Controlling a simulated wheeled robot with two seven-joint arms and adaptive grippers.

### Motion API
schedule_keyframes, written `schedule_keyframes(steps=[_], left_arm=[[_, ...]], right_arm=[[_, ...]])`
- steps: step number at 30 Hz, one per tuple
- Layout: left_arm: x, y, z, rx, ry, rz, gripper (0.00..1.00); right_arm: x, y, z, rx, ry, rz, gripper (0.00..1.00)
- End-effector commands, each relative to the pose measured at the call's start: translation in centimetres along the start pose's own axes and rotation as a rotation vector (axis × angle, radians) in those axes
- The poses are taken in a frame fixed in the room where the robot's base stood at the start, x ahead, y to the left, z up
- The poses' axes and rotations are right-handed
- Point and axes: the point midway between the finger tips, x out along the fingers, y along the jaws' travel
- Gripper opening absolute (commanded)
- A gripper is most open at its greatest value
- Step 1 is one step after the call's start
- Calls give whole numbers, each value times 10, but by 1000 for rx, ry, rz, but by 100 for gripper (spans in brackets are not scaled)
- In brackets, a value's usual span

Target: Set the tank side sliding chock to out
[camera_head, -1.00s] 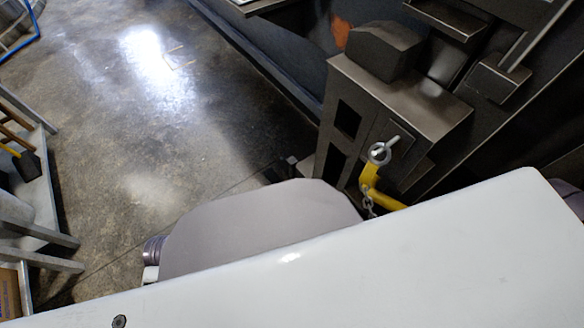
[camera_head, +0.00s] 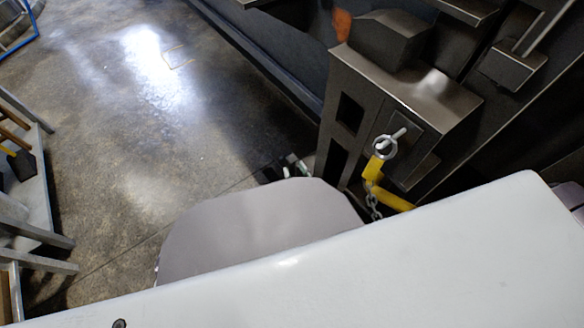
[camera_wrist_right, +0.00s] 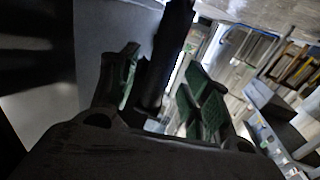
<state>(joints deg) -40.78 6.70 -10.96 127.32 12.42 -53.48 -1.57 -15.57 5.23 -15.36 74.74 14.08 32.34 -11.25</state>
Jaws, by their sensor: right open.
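The dark metal housing (camera_head: 400,90) of the compactor stands at the right in the head view. A metal ring pin (camera_head: 385,147) with a yellow bar (camera_head: 373,170) and a hanging chain (camera_head: 373,202) is on its front. I cannot tell for certain which part is the sliding chock. My right gripper (camera_head: 293,163) shows only as small green and white bits just left of the housing's lower part. In the right wrist view the gripper (camera_wrist_right: 160,75) is open, its green pads on either side of a dark bar (camera_wrist_right: 168,50); contact is unclear. My left gripper is not seen.
A concrete floor (camera_head: 120,130) is open at the left. A metal stand (camera_head: 35,190) with tools is at the left edge. A long dark wall (camera_head: 255,65) runs along the machine. My own white and grey body parts hide the lower middle.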

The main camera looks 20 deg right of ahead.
Motion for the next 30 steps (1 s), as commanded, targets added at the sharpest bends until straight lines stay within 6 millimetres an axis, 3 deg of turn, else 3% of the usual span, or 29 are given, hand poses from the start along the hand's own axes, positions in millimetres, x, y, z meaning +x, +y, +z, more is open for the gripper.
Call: schedule_keyframes(steps=[9, 21, 30], left_arm=[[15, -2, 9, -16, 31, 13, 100], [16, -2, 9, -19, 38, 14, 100], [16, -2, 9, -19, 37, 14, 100]], right_arm=[[28, 0, 1, 1, 0, 1, 48], [32, 0, 0, 1, 0, 1, 48], [32, 0, 0, 1, 0, 0, 12]])
